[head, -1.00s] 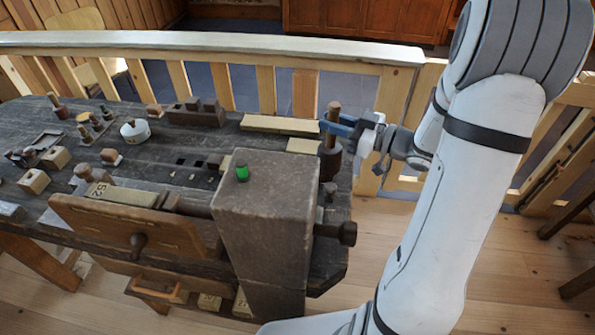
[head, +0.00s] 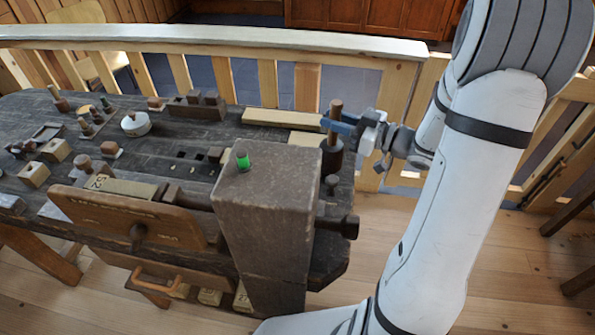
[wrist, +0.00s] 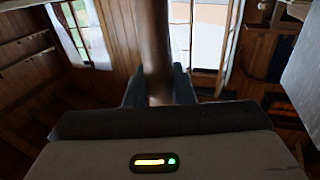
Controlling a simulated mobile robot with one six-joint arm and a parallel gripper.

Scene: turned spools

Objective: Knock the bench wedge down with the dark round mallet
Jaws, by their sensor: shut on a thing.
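The dark round mallet (head: 332,160) stands upright at the right end of the bench, its round head low and its brown handle pointing up. My gripper (head: 338,125) is shut on the handle, above the head. In the wrist view the handle (wrist: 154,45) runs between the two fingers of my gripper (wrist: 158,90); the mallet's head is not seen there.
The big wooden block (head: 265,215) rises at the bench corner, beside a vise jaw (head: 130,218). Pale bars (head: 282,118) lie behind. A white pot (head: 135,124) and several small wooden pieces stand left. A railing (head: 230,41) runs behind the bench.

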